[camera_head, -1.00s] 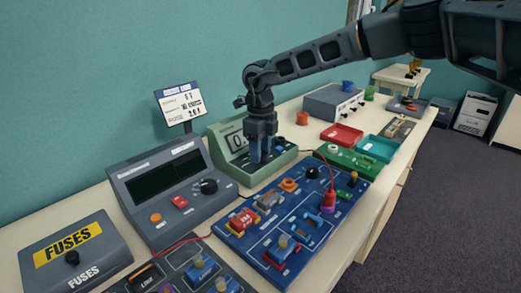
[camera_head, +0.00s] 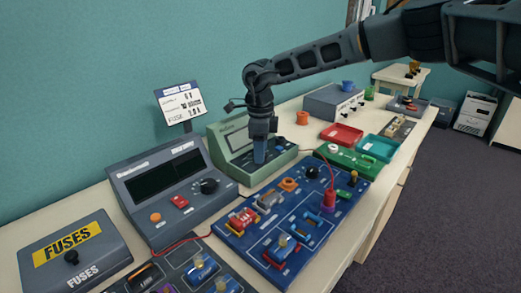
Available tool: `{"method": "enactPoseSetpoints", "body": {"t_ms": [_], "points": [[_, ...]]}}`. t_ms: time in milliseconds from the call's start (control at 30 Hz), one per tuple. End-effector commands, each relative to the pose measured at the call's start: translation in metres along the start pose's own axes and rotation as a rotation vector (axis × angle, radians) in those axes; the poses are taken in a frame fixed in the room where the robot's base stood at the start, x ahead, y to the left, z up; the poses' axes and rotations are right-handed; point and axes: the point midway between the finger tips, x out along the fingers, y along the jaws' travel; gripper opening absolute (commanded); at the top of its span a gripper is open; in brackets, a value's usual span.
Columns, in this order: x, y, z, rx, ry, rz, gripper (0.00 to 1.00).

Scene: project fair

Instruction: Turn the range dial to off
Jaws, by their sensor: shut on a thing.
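The pale green meter (camera_head: 229,129) stands on the bench against the wall, with a screen (camera_head: 239,140) that looks blank. My gripper (camera_head: 260,158) points straight down at the meter's sloping front panel and is shut on the range dial. The dial itself is hidden behind the fingers, so its pointer and markings cannot be read. A dark knob or socket (camera_head: 281,142) shows on the panel just right of my gripper.
A grey instrument (camera_head: 133,186) with a black knob stands to the left. A blue circuit board (camera_head: 247,243) with several parts and a red lead lies in front. Red (camera_head: 334,142) and teal (camera_head: 369,148) trays, a green board and a grey box (camera_head: 320,99) are to the right.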

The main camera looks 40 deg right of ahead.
Motion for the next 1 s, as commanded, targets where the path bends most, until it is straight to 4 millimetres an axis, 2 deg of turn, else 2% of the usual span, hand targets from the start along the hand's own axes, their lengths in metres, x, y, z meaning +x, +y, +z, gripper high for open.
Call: {"method": "enactPoseSetpoints", "body": {"t_ms": [333, 867, 900, 1000], "points": [[-0.0001, 0.0002, 0.0006, -0.152, -0.001, 0.0, 0.11], [-0.0004, 0.0001, 0.0008, -0.179, -0.002, 0.0, 0.11], [-0.0004, 0.0001, 0.0007, -0.178, -0.002, 0.0, 0.45], [-0.0004, 0.0001, 0.0006, -0.178, -0.001, 0.0, 0.54]]}}
